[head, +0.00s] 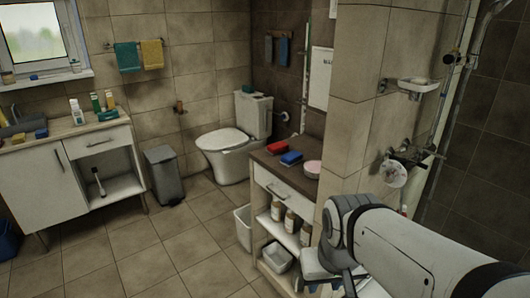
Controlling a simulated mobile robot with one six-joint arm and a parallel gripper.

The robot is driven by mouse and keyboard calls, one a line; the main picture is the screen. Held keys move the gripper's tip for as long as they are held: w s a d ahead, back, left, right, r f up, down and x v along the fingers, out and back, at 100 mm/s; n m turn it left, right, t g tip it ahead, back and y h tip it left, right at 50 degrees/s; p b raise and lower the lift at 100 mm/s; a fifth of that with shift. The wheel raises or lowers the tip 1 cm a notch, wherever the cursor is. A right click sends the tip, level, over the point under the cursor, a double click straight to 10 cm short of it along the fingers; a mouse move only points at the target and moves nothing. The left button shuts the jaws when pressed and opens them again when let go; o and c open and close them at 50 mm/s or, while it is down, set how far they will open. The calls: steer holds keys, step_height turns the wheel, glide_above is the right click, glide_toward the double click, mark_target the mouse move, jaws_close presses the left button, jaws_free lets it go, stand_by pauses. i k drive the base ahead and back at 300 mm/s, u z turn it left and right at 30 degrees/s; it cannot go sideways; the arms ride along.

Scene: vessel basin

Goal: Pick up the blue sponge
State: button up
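A blue sponge (291,158) lies flat on the dark top of the low white cabinet (286,189) near the middle of the head view. It lies between a red block-shaped sponge (277,147) and a round pink item (312,168). My arm reaches in from the lower right, and its grey end parts, which look like my gripper (323,275), hang low in front of the cabinet's right side. They are apart from the blue sponge. The fingers are not clear enough to tell open from shut, and I see nothing held.
Bottles (291,221) stand on the cabinet's shelf, with a white bin (243,228) beside it. A tiled wall (345,110) rises close to the cabinet's right. A toilet (235,140) and grey pedal bin (163,175) stand behind. The floor (150,250) at left is clear.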

mark_target(289, 159)
steer(key=u, duration=0.4)
steer(key=k, duration=1.3)
steer(key=u, duration=0.7)
steer(key=i, duration=2.4)
steer(key=z, duration=0.4)
steer(key=i, duration=1.35)
steer(key=z, duration=1.5)
steer(key=i, duration=0.9)
steer(key=z, duration=0.4)
steer(key=k, duration=0.4)
steer(key=z, duration=0.15)
